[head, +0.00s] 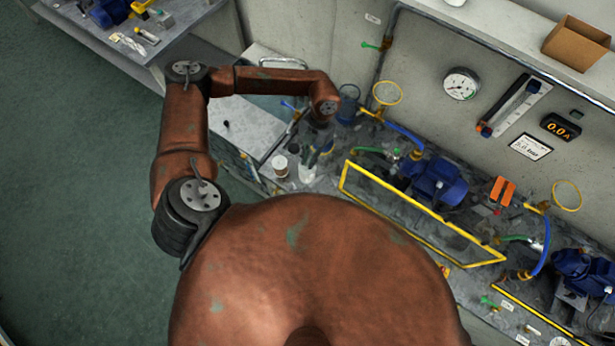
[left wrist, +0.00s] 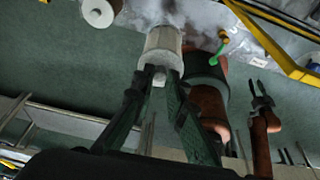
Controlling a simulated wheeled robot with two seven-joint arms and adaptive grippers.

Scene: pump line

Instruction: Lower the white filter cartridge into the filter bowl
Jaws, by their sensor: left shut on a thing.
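My left gripper (head: 314,154) reaches down over the bench in the head view. In the left wrist view its two dark fingers (left wrist: 161,76) are shut on the white filter cartridge (left wrist: 163,46), a pale cylinder that points away from the wrist. The cartridge (head: 307,173) shows below the fingers in the head view, near the bench's front edge.
Hoses, valves and yellow rings crowd the back wall, with a gauge (head: 461,84) above.

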